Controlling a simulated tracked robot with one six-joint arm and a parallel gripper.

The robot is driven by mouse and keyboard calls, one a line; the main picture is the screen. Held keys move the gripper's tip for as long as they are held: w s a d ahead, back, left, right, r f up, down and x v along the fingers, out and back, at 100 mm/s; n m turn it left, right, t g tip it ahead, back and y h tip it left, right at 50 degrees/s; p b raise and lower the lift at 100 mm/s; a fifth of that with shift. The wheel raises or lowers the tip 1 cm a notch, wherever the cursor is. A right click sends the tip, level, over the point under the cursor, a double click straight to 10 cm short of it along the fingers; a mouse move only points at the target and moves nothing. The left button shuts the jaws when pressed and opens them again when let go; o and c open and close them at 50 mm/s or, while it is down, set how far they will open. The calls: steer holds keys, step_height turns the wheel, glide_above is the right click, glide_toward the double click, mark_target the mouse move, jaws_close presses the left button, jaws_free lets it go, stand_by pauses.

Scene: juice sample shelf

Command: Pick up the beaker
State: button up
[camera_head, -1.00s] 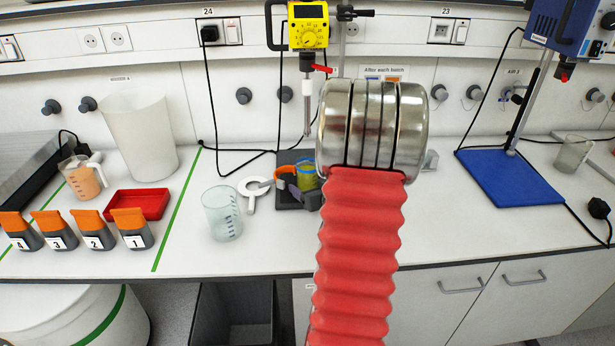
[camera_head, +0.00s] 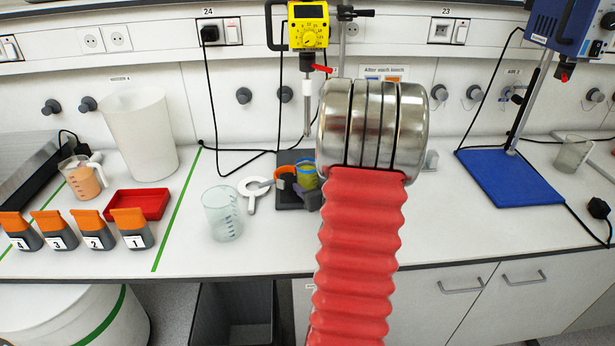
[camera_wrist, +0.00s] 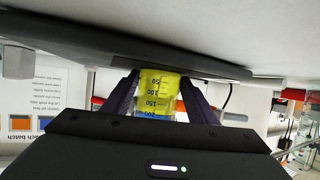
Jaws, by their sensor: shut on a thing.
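The beaker (camera_head: 307,175) with yellow liquid is at the dark plate (camera_head: 290,202) under the yellow overhead stirrer (camera_head: 308,25), left of my arm's metal cuff. In the wrist view the beaker (camera_wrist: 158,88) appears inverted, its graduations showing, with its base end near a dark slab. My gripper (camera_wrist: 157,90) is shut on it, with a dark purple finger on each side. I cannot tell whether the beaker touches the plate. My arm hides much of the gripper in the head view.
Farther left are a red tray (camera_head: 140,204), a white bucket (camera_head: 140,135), a beaker of orange liquid (camera_head: 82,180) and several orange-topped numbered containers. A blue stand base (camera_head: 508,178) is right.

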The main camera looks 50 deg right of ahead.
steer(key=shift+s+a+r, duration=0.1)
steer(key=shift+r, duration=0.15)
steer(key=shift+c, duration=0.5)
steer(key=shift+r, duration=0.1)
steer(key=shift+s+a+r, duration=0.55)
steer(key=shift+a+r, duration=0.05)
steer(key=s+a+r, duration=0.6)
steer(key=s+a, duration=0.1)
steer(key=a, duration=0.2)
steer(key=shift+s, duration=0.4)
steer(key=shift+r, duration=0.1)
stand_by(0.5)
stand_by(0.4)
